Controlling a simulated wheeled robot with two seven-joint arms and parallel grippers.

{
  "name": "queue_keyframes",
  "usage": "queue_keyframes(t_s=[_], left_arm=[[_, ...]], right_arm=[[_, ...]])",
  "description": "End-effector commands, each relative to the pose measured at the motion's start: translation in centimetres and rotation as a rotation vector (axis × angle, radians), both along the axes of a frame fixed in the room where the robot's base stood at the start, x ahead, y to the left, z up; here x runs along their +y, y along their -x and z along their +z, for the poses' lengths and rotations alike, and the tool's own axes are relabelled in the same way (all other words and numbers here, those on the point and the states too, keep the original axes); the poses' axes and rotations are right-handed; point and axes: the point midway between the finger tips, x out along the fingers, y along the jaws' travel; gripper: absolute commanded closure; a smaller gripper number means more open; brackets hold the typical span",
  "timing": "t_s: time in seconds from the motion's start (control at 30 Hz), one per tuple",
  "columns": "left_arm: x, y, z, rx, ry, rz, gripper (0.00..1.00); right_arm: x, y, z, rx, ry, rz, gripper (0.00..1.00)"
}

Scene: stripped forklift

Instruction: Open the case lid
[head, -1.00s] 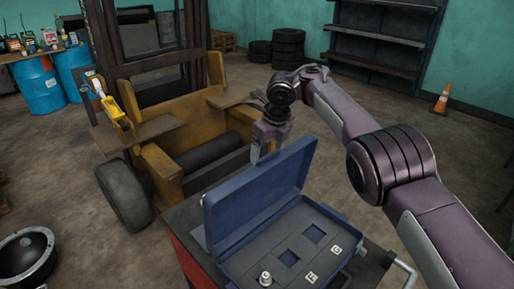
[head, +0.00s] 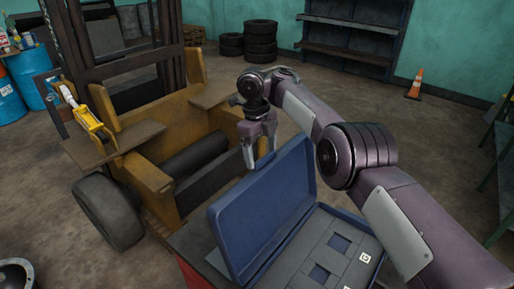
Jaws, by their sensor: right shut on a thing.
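The blue case (head: 362,231) lies on a cart at the bottom of the head view, with a grey insert in its base. Its lid (head: 266,207) stands raised and open, tilted up from the base, on the left side of the case. My right gripper (head: 259,159) is at the upper edge of the lid, pointing down, shut on that edge. The lid hides part of one fingertip. My left gripper is not in view.
The insert has square recesses (head: 340,244) and small white labels. The yellow forklift (head: 150,165) stands close behind and left of the case. A shelf (head: 349,35), stacked tyres (head: 260,38) and a traffic cone (head: 415,85) are farther back. Floor is clear between them.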

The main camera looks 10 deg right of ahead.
Motion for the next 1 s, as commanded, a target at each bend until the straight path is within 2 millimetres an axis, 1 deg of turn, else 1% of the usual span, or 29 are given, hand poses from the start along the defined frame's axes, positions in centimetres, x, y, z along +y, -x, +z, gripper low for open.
queue_keyframes(t_s=[0.03,0.27,0.3,0.43,0.63,0.73,0.87,1.0], left_arm=[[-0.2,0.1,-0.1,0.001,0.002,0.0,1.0],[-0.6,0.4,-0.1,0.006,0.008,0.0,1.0],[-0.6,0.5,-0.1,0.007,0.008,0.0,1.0],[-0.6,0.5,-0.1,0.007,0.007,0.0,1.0],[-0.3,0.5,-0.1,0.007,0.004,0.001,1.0],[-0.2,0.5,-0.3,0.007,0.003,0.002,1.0],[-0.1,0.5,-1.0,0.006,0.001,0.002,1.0],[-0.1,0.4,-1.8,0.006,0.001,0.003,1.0]], right_arm=[[0.1,0.4,-0.9,0.02,0.001,0.001,0.59],[0.0,0.4,-0.9,0.02,0.004,0.001,0.59],[0.0,0.4,-0.9,0.021,0.004,0.001,0.17],[0.0,0.4,-0.8,0.017,0.004,0.0,0.0],[-0.1,0.2,-0.5,0.012,0.003,-0.001,0.0],[0.0,0.1,0.0,0.009,0.003,0.0,0.0],[0.2,-0.1,1.7,0.007,0.002,0.0,0.0],[0.5,-0.4,4.2,0.008,0.002,0.001,0.0]])
